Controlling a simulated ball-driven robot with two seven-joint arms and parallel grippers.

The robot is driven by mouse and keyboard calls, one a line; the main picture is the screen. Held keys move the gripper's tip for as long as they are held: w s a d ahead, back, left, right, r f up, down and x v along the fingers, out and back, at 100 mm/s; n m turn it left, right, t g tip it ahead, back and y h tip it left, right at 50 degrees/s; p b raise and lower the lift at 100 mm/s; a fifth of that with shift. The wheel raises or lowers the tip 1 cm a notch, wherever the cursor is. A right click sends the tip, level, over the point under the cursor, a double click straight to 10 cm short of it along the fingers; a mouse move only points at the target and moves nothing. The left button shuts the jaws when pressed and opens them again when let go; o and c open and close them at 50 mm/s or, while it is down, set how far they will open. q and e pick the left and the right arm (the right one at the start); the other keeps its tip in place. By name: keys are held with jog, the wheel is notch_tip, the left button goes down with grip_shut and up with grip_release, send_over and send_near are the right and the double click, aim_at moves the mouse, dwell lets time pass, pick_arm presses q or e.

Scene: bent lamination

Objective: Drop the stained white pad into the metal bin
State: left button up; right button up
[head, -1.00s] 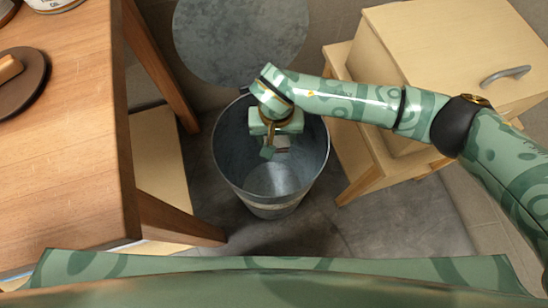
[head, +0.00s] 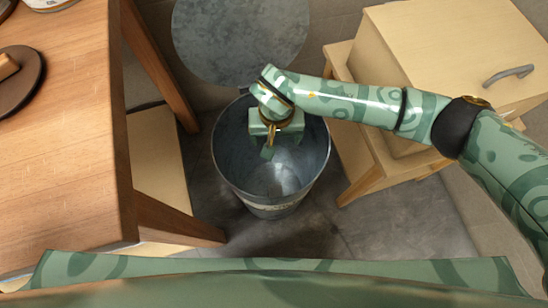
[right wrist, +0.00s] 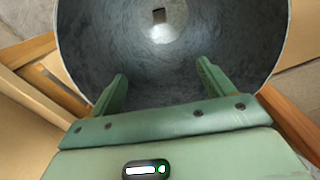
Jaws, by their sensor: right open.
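The metal bin (head: 228,150) stands on the floor, open at the top, and its inside fills much of the right wrist view (right wrist: 85,40). My right gripper (head: 268,151) points down into the bin's mouth. In the right wrist view, its two fingers (right wrist: 161,76) are spread apart with nothing between them. The pad does not show clearly in the head view. My left gripper is out of view.
A round metal disc (head: 240,40) stands behind the bin. A wooden table (head: 70,140) is at left, with a dark plate (head: 30,84) on it. A pale wooden cabinet (head: 440,45) is at right. Grey floor (head: 370,225) is clear in front.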

pick_arm(q)
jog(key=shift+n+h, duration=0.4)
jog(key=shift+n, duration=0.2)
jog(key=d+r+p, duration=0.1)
jog(key=p, duration=0.1)
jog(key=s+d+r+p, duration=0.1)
jog(key=p, duration=0.1)
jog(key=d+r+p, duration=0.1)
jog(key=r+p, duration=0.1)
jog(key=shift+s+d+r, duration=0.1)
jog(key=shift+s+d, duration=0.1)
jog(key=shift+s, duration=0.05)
pick_arm(e)
notch_tip(320, 180, up, 15)
jog(key=shift+s, duration=0.2)
